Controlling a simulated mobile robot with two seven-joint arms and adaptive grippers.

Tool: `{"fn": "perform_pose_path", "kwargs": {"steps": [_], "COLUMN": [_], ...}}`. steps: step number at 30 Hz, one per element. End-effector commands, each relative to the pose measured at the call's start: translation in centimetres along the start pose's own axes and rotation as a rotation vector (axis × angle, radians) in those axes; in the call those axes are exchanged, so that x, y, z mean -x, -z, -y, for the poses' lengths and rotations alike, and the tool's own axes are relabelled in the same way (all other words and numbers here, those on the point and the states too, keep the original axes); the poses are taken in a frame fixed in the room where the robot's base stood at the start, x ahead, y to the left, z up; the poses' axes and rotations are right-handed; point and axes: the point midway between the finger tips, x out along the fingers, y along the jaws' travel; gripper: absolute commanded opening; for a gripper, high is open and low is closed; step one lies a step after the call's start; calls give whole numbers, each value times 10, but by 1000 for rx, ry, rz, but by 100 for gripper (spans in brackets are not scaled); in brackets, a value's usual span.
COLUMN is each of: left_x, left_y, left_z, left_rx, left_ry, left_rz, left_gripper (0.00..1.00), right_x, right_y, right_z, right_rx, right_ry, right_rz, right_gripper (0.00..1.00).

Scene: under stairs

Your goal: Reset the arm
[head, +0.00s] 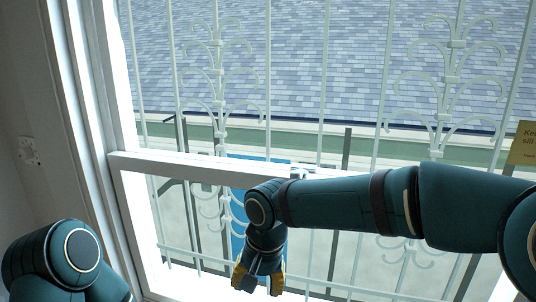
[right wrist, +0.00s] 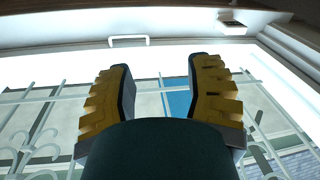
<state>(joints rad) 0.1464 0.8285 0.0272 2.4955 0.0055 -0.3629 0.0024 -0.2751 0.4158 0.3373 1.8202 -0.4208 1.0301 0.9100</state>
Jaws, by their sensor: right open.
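My right arm comes in from the right in the head view, reaching across the front of a window. Its gripper (head: 258,281) hangs at the lower middle, pointing down. In the right wrist view the two yellow and dark fingers of the right gripper (right wrist: 159,85) stand apart with nothing between them, so it is open and empty. A part of my left arm shows at the lower left of the head view. Its gripper is outside the picture.
White bars (head: 324,90) stand outside the glass. A small handle (right wrist: 128,41) shows on the frame. A yellow sign (head: 524,146) is at the right edge. A wall plate (head: 30,151) is at left.

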Motion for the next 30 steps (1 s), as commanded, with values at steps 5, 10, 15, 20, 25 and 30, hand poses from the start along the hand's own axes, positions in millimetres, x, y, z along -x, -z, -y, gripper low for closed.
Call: {"fn": "perform_pose_path", "kwargs": {"steps": [5, 10, 15, 20, 25, 30], "left_x": [-19, -35, -49, -58, -61, -61], "left_y": [-3, -6, -9, -11, -12, -11], "left_z": [7, 12, 17, 20, 21, 21], "left_rx": [0, -1, -1, -2, -3, -3], "left_ry": [3, 5, 7, 8, 9, 9], "left_rz": [3, 6, 9, 10, 11, 11], "left_gripper": [70, 70, 70, 70, 70, 70], "right_x": [-132, -236, -315, -355, -369, -369], "right_y": [-10, -37, -76, -109, -125, -126], "right_z": [-31, -72, -123, -164, -184, -186], "right_rx": [36, 16, -34, -64, -71, -71], "right_ry": [138, 253, 286, 252, 219, 213], "right_rz": [86, 85, 27, -32, -64, -71], "right_gripper": [52, 52, 52, 52, 52, 52]}}
